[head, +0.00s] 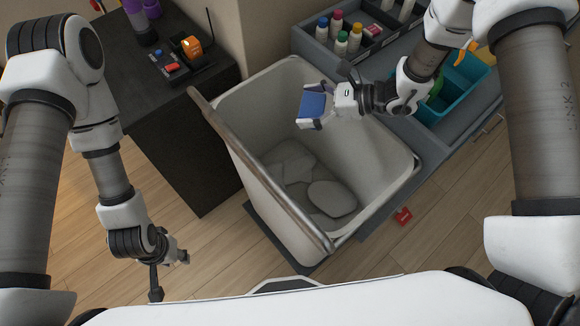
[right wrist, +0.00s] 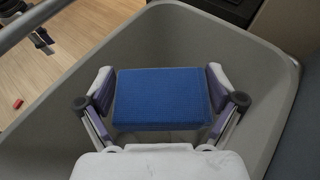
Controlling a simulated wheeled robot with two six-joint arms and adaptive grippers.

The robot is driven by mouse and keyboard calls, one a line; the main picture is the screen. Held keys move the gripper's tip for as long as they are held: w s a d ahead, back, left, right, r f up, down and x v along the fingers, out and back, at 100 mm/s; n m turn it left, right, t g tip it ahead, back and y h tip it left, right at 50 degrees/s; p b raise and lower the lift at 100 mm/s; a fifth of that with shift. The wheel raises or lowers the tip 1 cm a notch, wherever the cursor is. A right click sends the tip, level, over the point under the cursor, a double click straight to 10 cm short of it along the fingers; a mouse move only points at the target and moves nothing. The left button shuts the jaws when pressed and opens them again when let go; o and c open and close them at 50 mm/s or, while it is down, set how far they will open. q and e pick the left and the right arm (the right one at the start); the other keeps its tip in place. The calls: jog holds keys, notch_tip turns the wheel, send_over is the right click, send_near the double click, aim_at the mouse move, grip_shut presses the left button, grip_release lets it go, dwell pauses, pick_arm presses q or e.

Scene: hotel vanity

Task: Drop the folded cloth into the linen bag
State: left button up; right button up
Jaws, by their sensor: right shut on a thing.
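The folded cloth is a flat blue block (head: 313,105), gripped between the fingers of my right gripper (right wrist: 160,92). In the right wrist view the cloth (right wrist: 160,108) lies level between both fingers. The linen bag (head: 370,155) is a large pale open bin with a metal rail along its near-left side. My right gripper holds the cloth over the bag's opening, toward its far side. Crumpled pale linens (head: 332,198) lie at the bottom of the bag. My left gripper (head: 170,276) hangs low at the left, outside the bag, with its fingers apart and empty.
A dark cabinet (head: 160,130) with small devices stands left of the bag. A grey counter (head: 440,140) at the right holds a tray of small bottles (head: 340,42) and a teal bin (head: 455,95). A red tag (head: 403,216) is near the bag's right side. Wooden floor lies around.

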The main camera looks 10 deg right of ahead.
jog(key=shift+s+d+f, duration=0.25)
jog(key=shift+f, duration=0.05)
jog(key=shift+s+d+f+b, duration=0.25)
jog(key=shift+s+f+b, duration=0.1)
jog(key=shift+f+b, duration=0.1)
jog(key=shift+s+d+f+b, duration=0.2)
jog(key=shift+s+f+b, duration=0.15)
jog(key=shift+f, duration=0.1)
jog(key=f, duration=0.1)
jog(key=f+b, duration=0.1)
jog(key=f, duration=0.1)
jog(key=shift+w+a, duration=0.2)
jog(key=shift+w, duration=0.1)
jog(key=o, duration=0.7)
jog(key=shift+r, duration=0.1)
pick_arm(q)
jog(key=shift+s+d+f, duration=0.2)
jog(key=shift+s+f, duration=0.05)
jog(key=shift+f, duration=0.35)
jog(key=shift+s+d+f, duration=0.15)
jog(key=shift+s+f, duration=0.05)
jog(key=shift+f, duration=0.4)
pick_arm(e)
jog(key=shift+w, duration=0.15)
jog(key=v, duration=0.7)
jog(key=shift+d, duration=0.1)
